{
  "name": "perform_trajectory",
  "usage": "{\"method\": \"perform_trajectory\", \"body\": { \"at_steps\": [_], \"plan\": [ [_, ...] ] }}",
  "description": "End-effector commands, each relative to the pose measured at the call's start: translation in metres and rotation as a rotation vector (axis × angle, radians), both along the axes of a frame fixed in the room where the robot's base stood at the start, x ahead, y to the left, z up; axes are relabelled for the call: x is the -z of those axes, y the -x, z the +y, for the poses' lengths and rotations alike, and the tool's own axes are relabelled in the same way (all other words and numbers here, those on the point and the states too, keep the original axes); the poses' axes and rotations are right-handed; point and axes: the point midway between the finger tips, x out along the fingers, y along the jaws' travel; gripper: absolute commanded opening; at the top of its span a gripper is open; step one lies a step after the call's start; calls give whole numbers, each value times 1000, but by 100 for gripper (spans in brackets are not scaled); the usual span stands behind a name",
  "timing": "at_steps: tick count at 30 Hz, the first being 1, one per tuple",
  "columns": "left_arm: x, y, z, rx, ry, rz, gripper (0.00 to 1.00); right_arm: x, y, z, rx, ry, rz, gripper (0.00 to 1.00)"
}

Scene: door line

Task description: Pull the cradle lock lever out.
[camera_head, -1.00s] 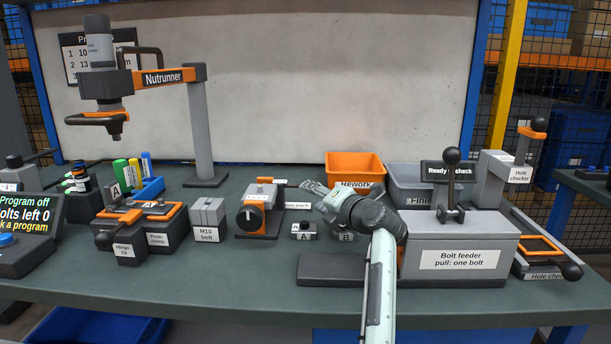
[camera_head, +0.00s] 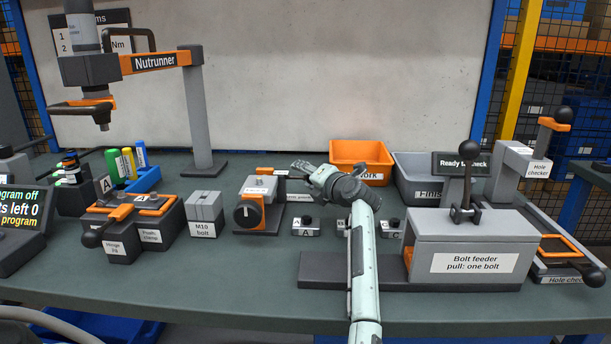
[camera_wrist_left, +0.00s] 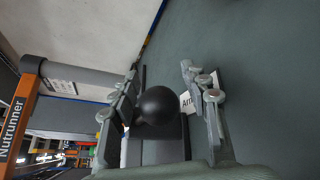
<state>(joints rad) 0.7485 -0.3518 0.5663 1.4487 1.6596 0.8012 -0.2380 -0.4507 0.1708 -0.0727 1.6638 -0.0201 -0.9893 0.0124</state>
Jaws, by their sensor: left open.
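In the left wrist view the gripper (camera_wrist_left: 160,75) is open. A black ball knob (camera_wrist_left: 158,106) shows between its fingers, with a dark block behind it. Whether the fingers touch the knob, I cannot tell. No label naming the cradle lock lever is readable, so I cannot tell for certain that this knob is its end. My right gripper is not in view.
The nutrunner post (camera_head: 200,115) rises behind left. The orange rework bin (camera_head: 361,153) is behind the gripper, the bolt feeder (camera_head: 468,247) to its right.

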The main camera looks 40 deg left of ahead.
Motion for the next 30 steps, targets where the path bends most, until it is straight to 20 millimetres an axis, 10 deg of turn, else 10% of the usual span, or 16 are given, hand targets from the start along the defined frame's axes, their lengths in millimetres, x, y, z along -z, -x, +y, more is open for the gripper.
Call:
{"method": "perform_trajectory", "body": {
  "at_steps": [9, 20, 30],
  "plan": [
    [0, -2, 3, 0, -1, -2, 46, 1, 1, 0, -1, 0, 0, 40],
    [0, -2, 3, 1, 0, -1, 1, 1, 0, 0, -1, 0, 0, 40],
    [1, -3, 3, 0, 0, 0, 0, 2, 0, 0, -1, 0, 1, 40]
  ]
}}
